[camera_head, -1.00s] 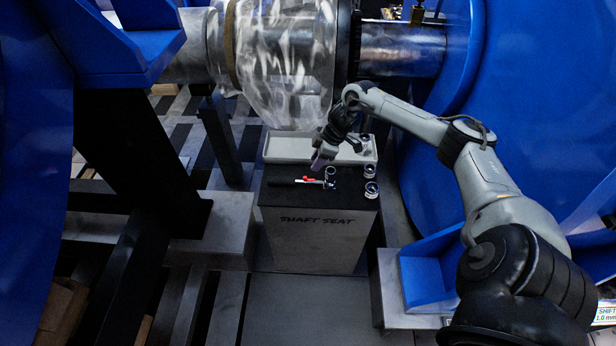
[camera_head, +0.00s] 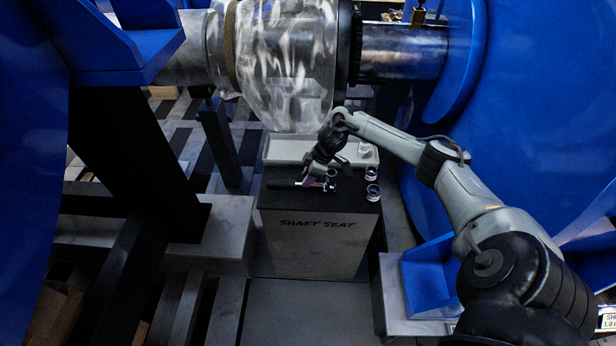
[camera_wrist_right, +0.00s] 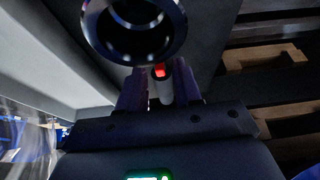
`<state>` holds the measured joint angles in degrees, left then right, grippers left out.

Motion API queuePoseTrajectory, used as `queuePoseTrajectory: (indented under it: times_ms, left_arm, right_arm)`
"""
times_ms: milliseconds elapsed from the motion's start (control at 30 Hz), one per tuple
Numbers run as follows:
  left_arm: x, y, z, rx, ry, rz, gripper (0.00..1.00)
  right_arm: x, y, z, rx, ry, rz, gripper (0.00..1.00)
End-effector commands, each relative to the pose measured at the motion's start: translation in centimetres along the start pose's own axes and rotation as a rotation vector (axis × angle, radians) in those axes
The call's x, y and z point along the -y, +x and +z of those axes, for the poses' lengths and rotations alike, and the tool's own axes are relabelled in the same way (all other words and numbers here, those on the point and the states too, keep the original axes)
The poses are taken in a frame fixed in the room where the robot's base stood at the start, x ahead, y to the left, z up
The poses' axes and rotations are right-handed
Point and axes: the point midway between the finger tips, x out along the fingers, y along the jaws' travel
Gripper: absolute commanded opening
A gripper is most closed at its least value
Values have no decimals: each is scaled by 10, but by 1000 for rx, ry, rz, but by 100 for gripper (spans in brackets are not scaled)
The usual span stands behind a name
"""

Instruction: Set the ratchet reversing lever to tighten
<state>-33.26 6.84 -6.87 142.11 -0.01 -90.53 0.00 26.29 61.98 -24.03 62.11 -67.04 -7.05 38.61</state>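The ratchet (camera_head: 283,185) lies on the dark top of the shaft seat bench, its handle pointing left. My right gripper (camera_head: 310,178) is low over its head end and covers most of it in the head view. In the right wrist view, the purple fingers of my right gripper (camera_wrist_right: 160,88) stand apart on either side of a pale metal part with a red piece, seemingly the reversing lever (camera_wrist_right: 160,71). I cannot tell whether the fingers touch it. Which way the lever is set cannot be made out. My left gripper is out of view.
A large metal ring (camera_wrist_right: 134,28), seemingly a socket, is close in front of the fingers. Sockets (camera_head: 372,191) stand at the bench's right side. A pale tray (camera_head: 285,151) lies behind. The shaft and its clear cover (camera_head: 285,65) hang above; blue housings flank.

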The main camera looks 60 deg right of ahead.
Motion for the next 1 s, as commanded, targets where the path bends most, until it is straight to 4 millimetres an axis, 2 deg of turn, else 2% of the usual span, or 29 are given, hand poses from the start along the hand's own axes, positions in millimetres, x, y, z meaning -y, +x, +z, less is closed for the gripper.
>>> queuePoseTrajectory:
  times_ms: [33,200,467,600,800,1000]
  left_arm:
    - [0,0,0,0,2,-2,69]
    - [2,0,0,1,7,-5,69]
    - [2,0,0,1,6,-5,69]
    - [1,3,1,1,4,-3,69]
    - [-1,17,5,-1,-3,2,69]
    - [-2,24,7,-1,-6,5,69]
  right_arm:
    - [0,0,0,0,0,0,25]
    - [0,0,0,0,0,0,0]
    - [0,0,0,0,-17,-7,0]
    - [1,0,-1,-1,-116,-50,0]
    - [5,2,1,-2,-314,-137,0]
    - [8,0,2,-1,-414,-182,0]
